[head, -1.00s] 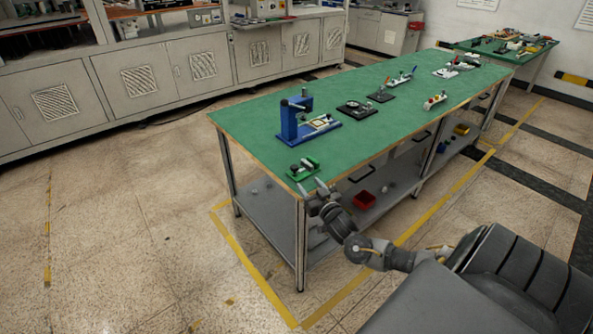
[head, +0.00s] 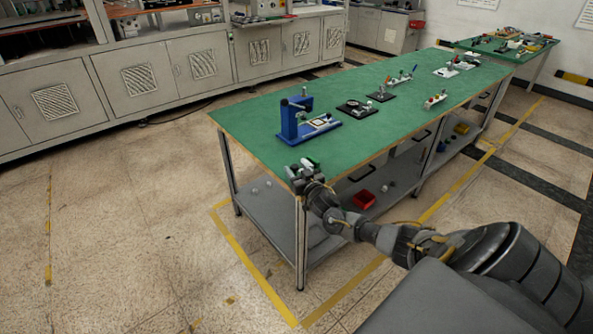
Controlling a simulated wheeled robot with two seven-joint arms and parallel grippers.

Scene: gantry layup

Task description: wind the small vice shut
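The small vice (head: 312,165) is a small green fixture near the front left corner of the green table (head: 250,136). It is mostly hidden behind my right gripper, and only a bit of green shows. My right gripper (head: 299,170) is at the table's corner, right at the vice in the picture. I cannot tell whether its fingers touch the vice's handle or are closed on it. My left gripper is not in view.
A blue upright fixture (head: 289,118) stands just behind the vice. Black plates (head: 357,108) and other small fixtures sit farther along the table. A red bin (head: 363,199) is on the lower shelf. The floor left of the table is clear.

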